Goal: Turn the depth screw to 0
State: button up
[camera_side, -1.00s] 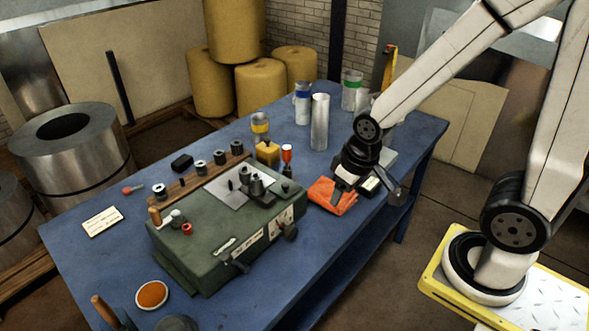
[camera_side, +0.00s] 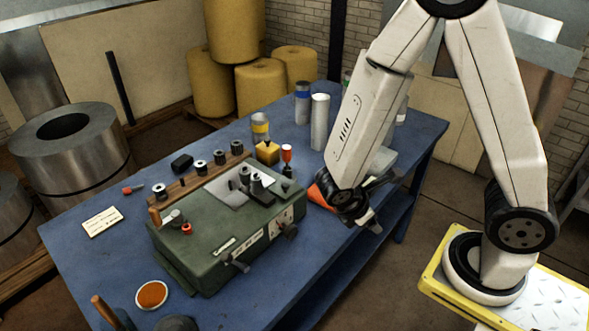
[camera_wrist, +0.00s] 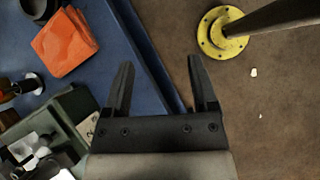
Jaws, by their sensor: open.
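The green bench machine (camera_side: 215,245) stands on the blue table. Two dark knobs or handles show on its front side: one near the right end (camera_side: 289,231) beside a pale marked plate (camera_side: 276,227), the other lower left (camera_side: 238,264). I cannot tell which is the depth screw, and no reading is legible. My gripper (camera_side: 366,216) is open and empty, to the right of the machine near the table's front edge, apart from both knobs. In the wrist view its two fingers (camera_wrist: 161,64) point past the table edge over the floor; part of the machine (camera_wrist: 73,105) shows at lower left.
An orange cloth (camera_side: 318,194) lies between the machine and my gripper, partly hidden by my arm. Metal cylinders (camera_side: 319,122), a red-topped bottle (camera_side: 287,160) and a yellow block (camera_side: 267,152) stand behind the machine. A dish of orange material (camera_side: 152,295) sits at front left.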

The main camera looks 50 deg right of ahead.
notch_tip(320, 180, down, 2)
jog(key=w+d+n+t+h, duration=0.1)
jog(key=w+n+t+h, duration=0.2)
jog(key=n+h, duration=0.35)
jog(key=n+t+y, duration=0.7)
jog(key=n+t, duration=0.5)
jog(key=n, duration=0.7)
send_near(292, 235)
jog(key=shift+w+d+f, duration=0.2)
jog(key=shift+w+d, duration=0.35)
jog(key=shift+w, duration=0.05)
jog(key=shift+w+d+f, duration=0.2)
jog(key=shift+w+d, duration=0.35)
jog(key=shift+a+f+n, duration=0.2)
jog(key=shift+a+n, duration=0.2)
jog(key=shift+n, duration=0.05)
jog(key=shift+w, duration=0.1)
jog(key=shift+x, duration=3.9)
jog(key=shift+r, duration=0.15)
